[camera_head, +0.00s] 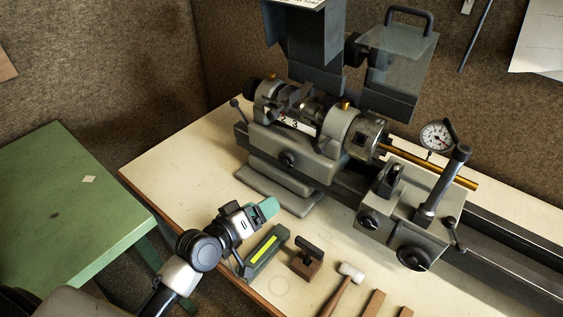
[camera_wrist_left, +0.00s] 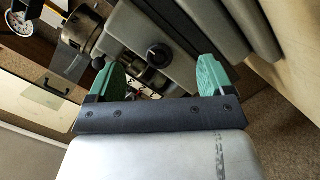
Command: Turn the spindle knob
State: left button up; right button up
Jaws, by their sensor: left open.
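The lathe headstock (camera_head: 300,150) stands on the bench, with a round dark knob (camera_head: 287,159) on its front face. I cannot tell for sure that this is the spindle knob. In the left wrist view the same dark knob (camera_wrist_left: 158,55) shows beyond the fingers, between them in the picture. My left gripper (camera_head: 267,207) is to the front left of the headstock, apart from the knob. Its green fingers (camera_wrist_left: 160,78) are open and empty in the left wrist view. My right gripper is not in view.
A green-black block with a yellow strip (camera_head: 263,250), a small brown block (camera_head: 306,262) and a white-headed mallet (camera_head: 345,283) lie along the bench front. A tailstock-like block with knobs (camera_head: 405,200) and a dial gauge (camera_head: 437,135) are to the right. A green table (camera_head: 70,195) stands left.

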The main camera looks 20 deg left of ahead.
aim_at(284, 161)
pick_arm(q)
jog(key=w+r+n, duration=0.1)
jog(key=w, duration=0.3)
jog(key=w+t+p, duration=0.1)
jog(key=w, duration=0.3)
jog(key=w+d+r+n+t, duration=0.1)
jog(key=w, duration=0.4)
jog(key=shift+r+n+y+p, duration=0.3)
jog(key=shift+p, duration=0.1)
jog(key=c, duration=0.9)
